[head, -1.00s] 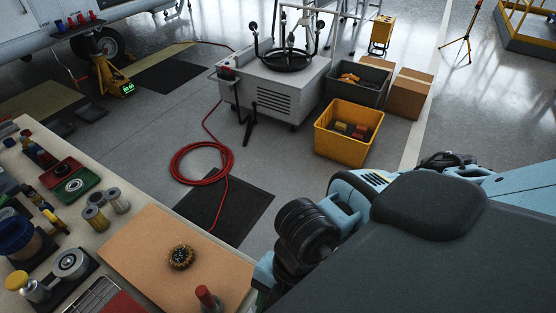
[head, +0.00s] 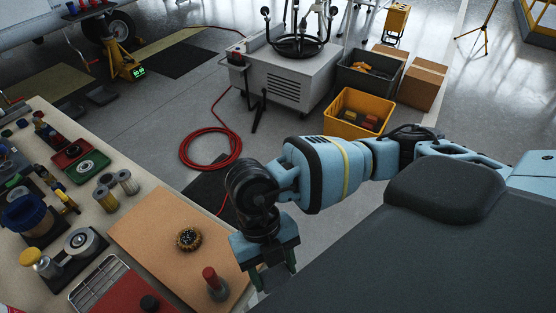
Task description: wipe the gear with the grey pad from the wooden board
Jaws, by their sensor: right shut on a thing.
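A small dark toothed gear (head: 188,239) with brassy parts lies on the brown wooden board (head: 150,222) on the workbench. My right gripper (head: 274,278) points down at the board's right edge, to the right of the gear and apart from it. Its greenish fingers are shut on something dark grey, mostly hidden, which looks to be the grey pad. A red-handled tool with a round grey base (head: 215,285) stands on the board between the gripper and the near edge. My left gripper is not in view.
A red mat (head: 120,290) and a wire tray lie left of the board. Metal cylinders (head: 126,182), a green tray (head: 86,167) and a blue container (head: 24,215) crowd the bench's left. Beyond are a coiled red hose, a grey cart (head: 288,75) and a yellow crate (head: 345,125).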

